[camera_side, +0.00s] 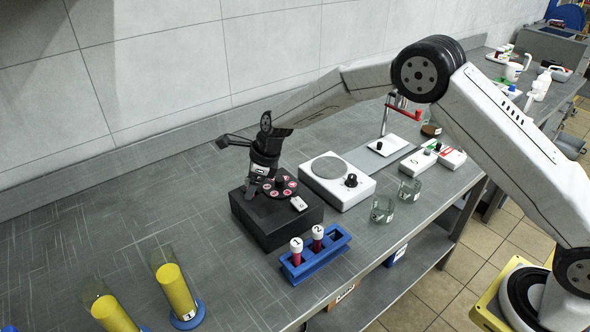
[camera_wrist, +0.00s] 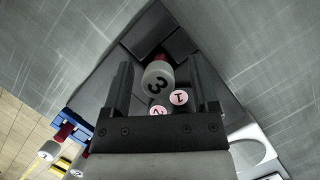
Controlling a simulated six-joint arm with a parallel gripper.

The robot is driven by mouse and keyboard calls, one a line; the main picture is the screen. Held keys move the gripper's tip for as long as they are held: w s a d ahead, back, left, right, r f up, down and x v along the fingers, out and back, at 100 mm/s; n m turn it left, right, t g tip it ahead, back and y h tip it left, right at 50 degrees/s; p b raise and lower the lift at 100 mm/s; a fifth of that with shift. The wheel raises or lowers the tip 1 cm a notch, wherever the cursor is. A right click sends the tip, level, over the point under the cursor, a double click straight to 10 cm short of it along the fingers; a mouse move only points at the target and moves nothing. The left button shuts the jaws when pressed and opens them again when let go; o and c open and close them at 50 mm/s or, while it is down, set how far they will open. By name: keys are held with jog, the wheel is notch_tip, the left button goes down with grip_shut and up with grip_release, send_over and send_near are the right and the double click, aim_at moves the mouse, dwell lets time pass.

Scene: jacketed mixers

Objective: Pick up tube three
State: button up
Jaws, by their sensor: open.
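Tube three shows in the wrist view as a white cap marked 3 (camera_wrist: 157,80) with a bit of red beyond it. It sits at the black mixer block (camera_side: 277,224). My gripper (camera_side: 256,188) is low over the block's round top in the side view. In the wrist view my open gripper (camera_wrist: 165,75) has a finger on each side of the cap, with gaps beside it. I cannot make out tube three in the side view, where the gripper covers that spot.
Tube one (camera_side: 296,250) and tube two (camera_side: 317,238) stand in a blue rack (camera_side: 330,254) in front of the block. A white hotplate (camera_side: 352,190) stands close to the right. Glass beakers (camera_side: 382,209) are farther right; yellow cylinders (camera_side: 175,290) stand at left. The bench behind is clear.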

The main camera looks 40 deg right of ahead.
dwell(0.3)
grip_shut()
jog(key=shift+r, duration=0.15)
jog(key=shift+r, duration=4.9)
jog(key=shift+r, duration=2.25)
